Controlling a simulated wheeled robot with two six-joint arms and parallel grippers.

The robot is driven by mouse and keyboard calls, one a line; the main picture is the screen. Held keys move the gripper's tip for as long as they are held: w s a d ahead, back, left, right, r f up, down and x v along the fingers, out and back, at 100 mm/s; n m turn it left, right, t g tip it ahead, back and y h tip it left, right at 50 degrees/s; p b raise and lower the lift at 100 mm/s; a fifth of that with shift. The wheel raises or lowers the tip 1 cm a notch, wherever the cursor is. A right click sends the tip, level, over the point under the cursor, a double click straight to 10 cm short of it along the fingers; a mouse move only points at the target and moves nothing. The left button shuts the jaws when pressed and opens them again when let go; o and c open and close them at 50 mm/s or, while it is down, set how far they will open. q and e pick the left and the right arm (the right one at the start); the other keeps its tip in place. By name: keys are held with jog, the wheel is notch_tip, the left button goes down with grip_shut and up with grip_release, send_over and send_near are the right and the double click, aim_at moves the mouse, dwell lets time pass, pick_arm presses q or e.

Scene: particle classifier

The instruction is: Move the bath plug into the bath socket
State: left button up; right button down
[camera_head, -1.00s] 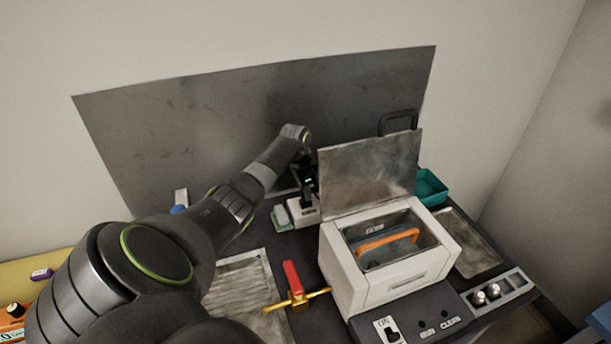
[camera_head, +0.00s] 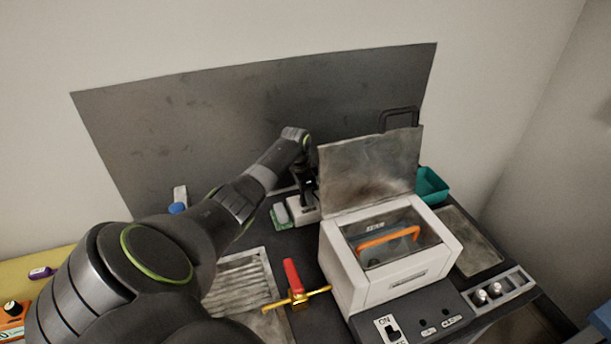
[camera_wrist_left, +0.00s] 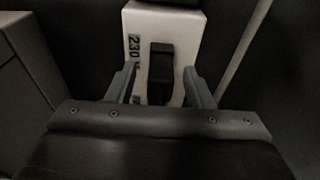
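In the left wrist view the white block (camera_wrist_left: 182,30) carries the marking "230". A black plug-like piece (camera_wrist_left: 161,70) stands at the block between my two fingers. The fingers are apart, with a visible gap on each side of the piece. How deep the piece sits in the block, I cannot tell. In the head view my wrist mostly hides it. My right gripper is not in view.
The white bath (camera_head: 372,294) with its raised metal lid (camera_head: 370,168) stands right of my gripper. A green-and-white item (camera_head: 280,215) lies left of the block. A red-handled yellow valve (camera_head: 292,274) stands in front. A teal tray (camera_head: 432,185) is at the back right.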

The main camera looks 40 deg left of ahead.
pick_arm(q)
jog(key=shift+r, duration=0.15)
jog(key=shift+r, duration=0.55)
notch_tip(320, 180, up, 16)
jog(key=s+a+b, duration=0.1)
jog(key=s+b, duration=0.1)
jog(key=shift+s, duration=0.15)
jog(key=shift+f, duration=0.1)
